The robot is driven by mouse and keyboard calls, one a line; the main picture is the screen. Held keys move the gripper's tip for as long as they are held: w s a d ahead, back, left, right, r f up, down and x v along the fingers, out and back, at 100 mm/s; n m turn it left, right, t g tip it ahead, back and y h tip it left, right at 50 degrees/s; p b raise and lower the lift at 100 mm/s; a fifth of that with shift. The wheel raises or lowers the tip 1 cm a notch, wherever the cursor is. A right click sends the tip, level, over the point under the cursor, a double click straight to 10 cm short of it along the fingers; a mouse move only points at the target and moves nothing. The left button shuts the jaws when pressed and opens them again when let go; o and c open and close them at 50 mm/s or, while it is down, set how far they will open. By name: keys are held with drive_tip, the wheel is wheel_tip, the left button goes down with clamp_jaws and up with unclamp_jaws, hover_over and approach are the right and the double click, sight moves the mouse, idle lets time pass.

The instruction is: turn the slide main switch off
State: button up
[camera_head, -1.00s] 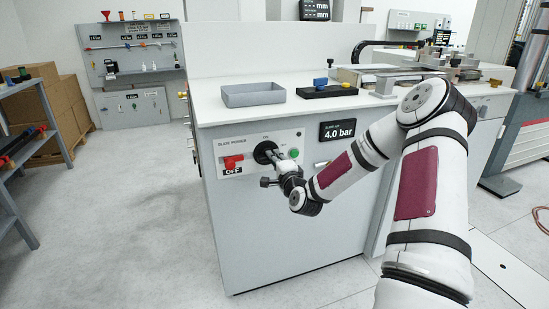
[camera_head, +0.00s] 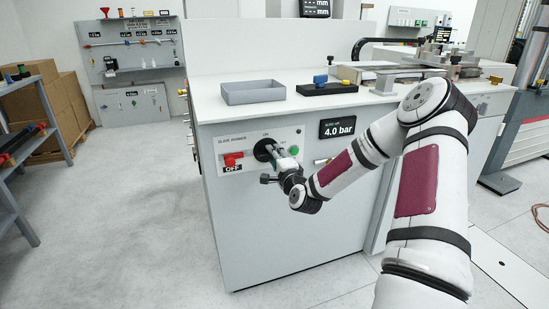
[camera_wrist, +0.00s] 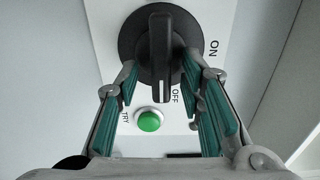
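The main switch is a black rotary knob with a raised bar handle, on the light panel (camera_head: 240,145) at the cabinet's front; it shows large in the wrist view (camera_wrist: 160,45). The handle's white line points down in the wrist view, beside the word OFF; ON is at the upper right. My gripper (camera_head: 273,155) is at the knob. In the wrist view its teal-padded fingers (camera_wrist: 160,75) stand on both sides of the handle, with visible gaps, so it looks open. In the head view the gripper partly hides the knob.
A green button (camera_wrist: 149,121) sits just below the knob, between the fingers in the wrist view. A red part (camera_head: 233,159) with an OFF label is left of the knob. A grey tray (camera_head: 253,93) and a black block (camera_head: 327,89) are on the cabinet top.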

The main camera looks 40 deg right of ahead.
drive_tip(key=v, duration=1.2)
idle(0.3)
